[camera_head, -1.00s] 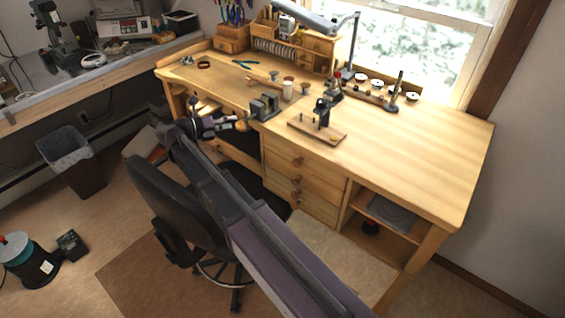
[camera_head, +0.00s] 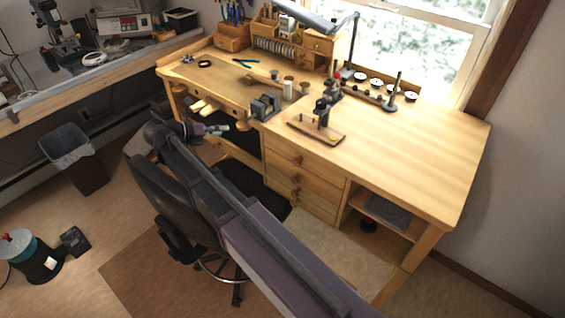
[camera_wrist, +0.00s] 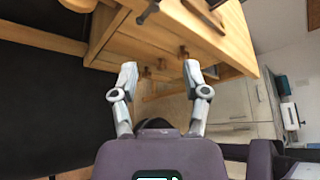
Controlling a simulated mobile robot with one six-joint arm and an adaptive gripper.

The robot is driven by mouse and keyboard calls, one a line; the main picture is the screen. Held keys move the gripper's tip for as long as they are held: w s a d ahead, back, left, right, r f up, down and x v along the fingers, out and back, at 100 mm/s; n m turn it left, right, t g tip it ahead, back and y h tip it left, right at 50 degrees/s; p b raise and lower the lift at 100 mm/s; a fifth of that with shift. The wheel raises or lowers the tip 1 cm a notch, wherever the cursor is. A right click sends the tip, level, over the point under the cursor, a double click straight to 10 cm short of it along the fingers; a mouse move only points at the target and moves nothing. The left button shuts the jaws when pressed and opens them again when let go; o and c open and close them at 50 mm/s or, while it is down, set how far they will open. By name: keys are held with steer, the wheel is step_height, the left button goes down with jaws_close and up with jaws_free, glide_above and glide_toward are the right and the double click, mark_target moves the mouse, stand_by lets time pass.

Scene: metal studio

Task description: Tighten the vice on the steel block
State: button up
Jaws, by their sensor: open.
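The vice (camera_head: 265,106) is a small dark grey block-like tool at the front edge of the wooden bench in the head view. I cannot make out the steel block between its jaws at this size. My gripper (camera_head: 218,130) is in front of the bench, left of and a little below the vice, apart from it. In the wrist view my gripper (camera_wrist: 160,75) has its two grey fingers spread with nothing between them. A dark rod (camera_wrist: 148,12) shows at the top edge there; I cannot tell whether it belongs to the vice.
The wooden bench (camera_head: 420,150) has drawers below, and its right top is clear. A small tool on a wooden board (camera_head: 325,135) stands right of the vice. Jars (camera_head: 288,88) stand behind it. A black chair (camera_head: 170,205) is close under my arm.

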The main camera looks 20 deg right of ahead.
steer(key=s+d+f+m+g+y+p, duration=0.2)
steer(key=s+d+m+y+p, duration=0.2)
steer(key=s+d+m, duration=0.4)
steer(key=s+d+f+m+g+y+p, duration=0.1)
steer(key=s+d+m+y+p, duration=0.3)
steer(key=m, duration=1.2)
steer(key=shift+s+d+f+m+g+y, duration=0.3)
steer(key=shift+s+d+f+g+y, duration=0.1)
steer(key=shift+s+d+y, duration=1.4)
steer(key=shift+d, duration=0.2)
steer(key=shift+c, duration=0.9)
steer(key=s+m, duration=0.1)
steer(key=m, duration=0.1)
steer(key=s+m+y, duration=0.1)
steer(key=m, duration=0.1)
steer(key=s+m+y, duration=0.1)
steer(key=shift+s+d+f+m, duration=0.25)
steer(key=shift+s+m, duration=0.1)
steer(key=shift+m, duration=0.05)
